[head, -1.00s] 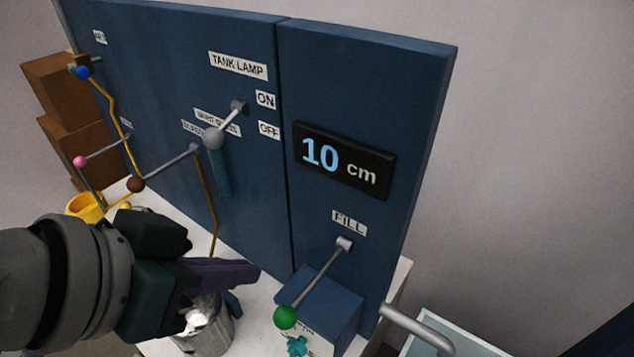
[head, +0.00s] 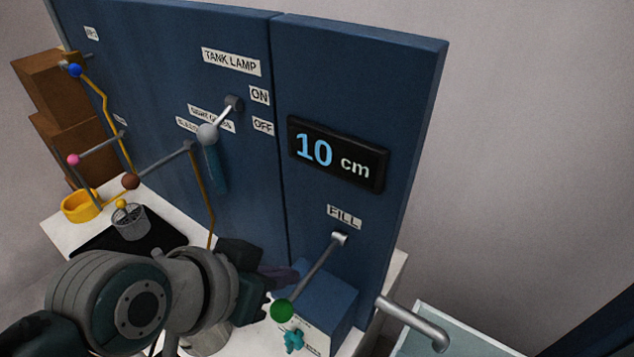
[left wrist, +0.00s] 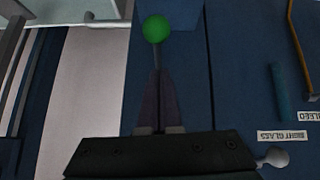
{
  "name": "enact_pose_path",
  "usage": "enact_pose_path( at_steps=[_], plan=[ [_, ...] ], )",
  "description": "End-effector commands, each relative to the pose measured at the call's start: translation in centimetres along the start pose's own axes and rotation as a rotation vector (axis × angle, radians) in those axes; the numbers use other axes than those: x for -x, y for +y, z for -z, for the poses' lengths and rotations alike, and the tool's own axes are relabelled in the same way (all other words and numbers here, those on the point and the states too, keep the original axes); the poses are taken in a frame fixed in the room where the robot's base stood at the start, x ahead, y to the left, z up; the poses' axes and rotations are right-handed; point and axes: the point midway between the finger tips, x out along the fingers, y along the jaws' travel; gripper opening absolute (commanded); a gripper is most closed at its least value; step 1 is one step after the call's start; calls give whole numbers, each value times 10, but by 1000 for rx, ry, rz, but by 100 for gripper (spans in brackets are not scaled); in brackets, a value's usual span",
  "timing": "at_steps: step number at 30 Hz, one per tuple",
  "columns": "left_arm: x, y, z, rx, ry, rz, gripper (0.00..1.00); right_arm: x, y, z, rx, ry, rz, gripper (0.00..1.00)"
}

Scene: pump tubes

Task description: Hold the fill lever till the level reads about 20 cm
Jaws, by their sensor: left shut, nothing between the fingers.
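The fill lever is a grey rod with a green ball (head: 282,310) at its end. It comes out of the blue panel below the FILL label (head: 344,217) and points down toward the left. The level display (head: 338,154) reads 10 cm. My left gripper (head: 290,275) is shut and empty, close behind the green ball in the head view. In the left wrist view its shut fingers (left wrist: 157,90) point toward the green ball (left wrist: 156,28), with the lever's rod partly hidden behind them. I cannot tell whether they touch the lever. My right gripper is not in view.
A blue box (head: 322,300) with a small teal valve handle (head: 293,341) stands below the lever. A grey pipe (head: 415,325) sticks out at the right. A tank lamp lever (head: 208,134), a yellow bowl (head: 80,206) and a mesh cup (head: 130,222) are to the left.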

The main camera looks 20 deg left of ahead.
Motion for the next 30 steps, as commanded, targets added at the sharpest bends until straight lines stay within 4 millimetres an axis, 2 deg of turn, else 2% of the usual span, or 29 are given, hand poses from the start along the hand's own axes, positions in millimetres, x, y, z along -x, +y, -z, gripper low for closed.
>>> enact_pose_path(
  at_steps=[6, 19, 23, 30],
  plan=[
    [-4, 0, -20, -1, 0, 1, 0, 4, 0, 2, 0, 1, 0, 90],
    [-6, -1, -24, -1, 4, 1, 0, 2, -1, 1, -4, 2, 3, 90],
    [-15, -3, -36, -6, 45, -3, 0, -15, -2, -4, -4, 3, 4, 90],
    [-34, -5, -59, -11, 203, -21, 0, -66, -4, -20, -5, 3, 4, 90]
  ],
)
